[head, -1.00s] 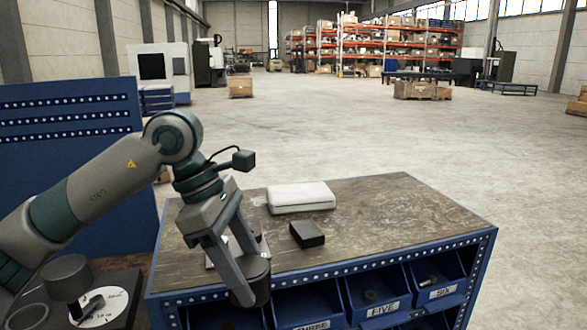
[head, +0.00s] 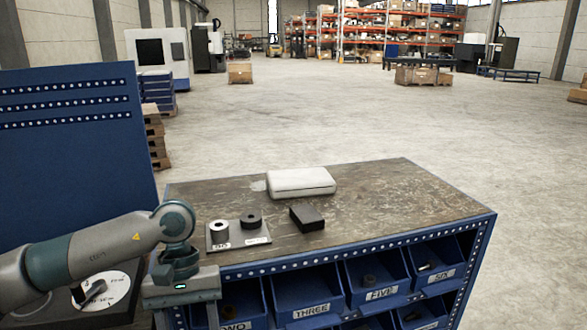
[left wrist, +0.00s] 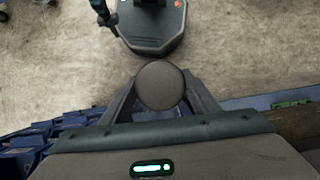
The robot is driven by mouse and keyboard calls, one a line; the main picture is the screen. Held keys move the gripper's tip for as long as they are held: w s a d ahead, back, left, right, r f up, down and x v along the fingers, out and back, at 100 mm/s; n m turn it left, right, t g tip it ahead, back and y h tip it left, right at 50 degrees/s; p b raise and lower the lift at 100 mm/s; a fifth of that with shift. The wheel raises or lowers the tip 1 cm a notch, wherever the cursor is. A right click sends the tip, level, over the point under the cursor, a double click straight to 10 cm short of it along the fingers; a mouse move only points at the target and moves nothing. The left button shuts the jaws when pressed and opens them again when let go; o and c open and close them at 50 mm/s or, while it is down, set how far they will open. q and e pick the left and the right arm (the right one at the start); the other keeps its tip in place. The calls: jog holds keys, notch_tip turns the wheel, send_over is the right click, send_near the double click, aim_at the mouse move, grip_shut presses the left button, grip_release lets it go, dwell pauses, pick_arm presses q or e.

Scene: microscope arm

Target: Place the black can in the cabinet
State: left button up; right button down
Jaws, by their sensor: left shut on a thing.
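The black can (left wrist: 160,84) shows its round dark top in the left wrist view. My left gripper (left wrist: 160,98) is shut on its sides. In the head view my left wrist (head: 181,287) is low, at the front left corner of the blue cabinet (head: 345,262). The fingers and the can are hidden in that view. The cabinet has a worn wooden top and labelled open bins in its front, among them TWO (head: 238,308), THREE (head: 308,298), FIVE (head: 377,280) and SIX (head: 437,263). My right gripper is in neither view.
On the cabinet top are a grey plate (head: 226,243) with a light ring (head: 219,231) and a dark ring (head: 251,221), a black block (head: 307,216) and a white case (head: 301,183). A blue panel (head: 70,180) stands at the left. Open floor lies behind.

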pick_arm(q)
jog(key=s+a+f+m, duration=0.1)
jog(key=s+a+f+m+y, duration=0.1)
jog(key=f+m, duration=0.1)
jog(key=shift+s+a+f, duration=0.1)
jog(key=shift+a, duration=0.1)
dwell(0.6)
dwell(0.6)
jog(key=w+x, duration=0.1)
jog(key=x, duration=1.3)
jog(key=shift+w+f, duration=0.3)
jog(key=shift+f, duration=0.1)
jog(key=shift+s+a, duration=0.1)
jog(key=shift+a, duration=0.15)
